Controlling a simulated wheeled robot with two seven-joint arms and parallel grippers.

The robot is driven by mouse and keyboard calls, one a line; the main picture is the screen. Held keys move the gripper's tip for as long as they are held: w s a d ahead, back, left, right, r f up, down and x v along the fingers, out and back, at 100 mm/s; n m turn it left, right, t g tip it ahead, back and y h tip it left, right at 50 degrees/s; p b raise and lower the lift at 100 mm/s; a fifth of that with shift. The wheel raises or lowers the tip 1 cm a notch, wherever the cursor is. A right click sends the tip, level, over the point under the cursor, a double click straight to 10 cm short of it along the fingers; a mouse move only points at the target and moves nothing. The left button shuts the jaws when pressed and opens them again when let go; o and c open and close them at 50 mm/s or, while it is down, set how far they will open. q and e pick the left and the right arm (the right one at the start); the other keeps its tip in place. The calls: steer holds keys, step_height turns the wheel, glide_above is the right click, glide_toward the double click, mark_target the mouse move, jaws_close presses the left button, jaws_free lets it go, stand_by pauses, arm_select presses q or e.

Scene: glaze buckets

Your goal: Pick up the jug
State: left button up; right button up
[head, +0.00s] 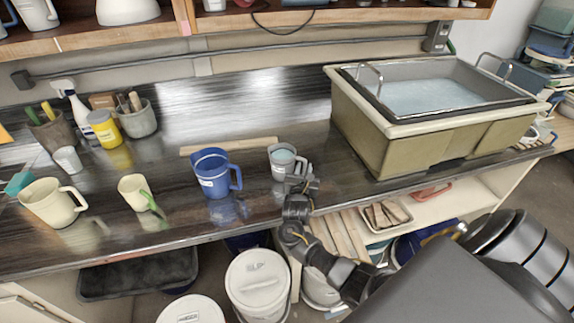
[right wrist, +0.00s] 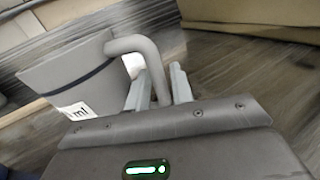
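A grey jug (head: 283,163) with a dark band and pale contents is at the counter's middle, right of a blue jug (head: 214,174). In the right wrist view the grey jug (right wrist: 75,75) looks large, with an "ml" label and its handle toward me. My right gripper (head: 303,181) is at that handle. In the right wrist view the handle runs down between the two fingers (right wrist: 160,88), which look closed on it. The jug is close to upright in the head view; I cannot tell whether its base touches the counter. My left gripper is not in view.
A cream jug (head: 53,203) and a cream cup (head: 136,193) stand at the left. A wooden strip (head: 229,146) lies behind the jugs. A large sink-like basin (head: 432,112) stands at the right. Lidded white buckets (head: 258,281) are below the counter edge.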

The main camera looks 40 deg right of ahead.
steer(key=shift+w+d, duration=0.4)
jaws_close()
stand_by(1.1)
